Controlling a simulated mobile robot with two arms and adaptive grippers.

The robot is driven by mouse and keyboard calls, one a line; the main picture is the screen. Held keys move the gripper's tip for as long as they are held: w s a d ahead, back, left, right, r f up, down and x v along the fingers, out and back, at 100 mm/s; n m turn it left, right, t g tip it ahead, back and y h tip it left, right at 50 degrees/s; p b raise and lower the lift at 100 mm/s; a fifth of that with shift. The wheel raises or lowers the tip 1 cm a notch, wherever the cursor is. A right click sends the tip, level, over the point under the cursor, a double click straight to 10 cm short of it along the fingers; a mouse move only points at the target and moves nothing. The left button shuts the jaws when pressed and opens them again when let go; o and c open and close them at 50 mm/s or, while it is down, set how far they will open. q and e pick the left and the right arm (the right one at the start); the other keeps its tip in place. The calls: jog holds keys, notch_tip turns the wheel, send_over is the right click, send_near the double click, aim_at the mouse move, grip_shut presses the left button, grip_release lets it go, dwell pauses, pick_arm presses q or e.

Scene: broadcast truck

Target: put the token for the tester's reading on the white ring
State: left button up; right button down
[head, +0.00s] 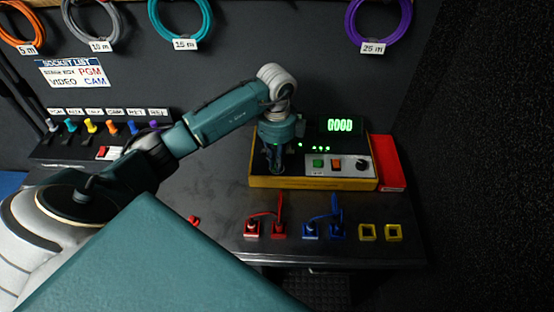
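The tester (310,183) is a black-topped box with yellow sides on the bench, and its display (340,126) reads GOOD in green. On its pale front panel are a green square (318,163) and an orange-red square (336,164), with a dark round knob (362,165) at the right; I cannot tell whether the squares are tokens or buttons. My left gripper (273,165) points down over the tester's left end and hides what is beneath it. Its fingers are too dark to judge. I cannot make out a white ring. My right gripper is out of view.
Red plugs (279,227), blue plugs (337,230) and yellow square frames (367,232) line the bench's front. A red block (390,162) sits against the tester's right side. Coloured switches (90,126) stand at the left, and cable coils (379,20) hang behind.

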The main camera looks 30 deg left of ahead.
pick_arm(q)
jog(key=shift+o, duration=1.4)
jog(key=shift+r, duration=0.2)
jog(key=shift+w+r, duration=0.1)
jog(key=shift+r, duration=0.25)
notch_tip(320, 180, up, 11)
jog(key=b, duration=0.2)
jog(key=shift+r, duration=0.15)
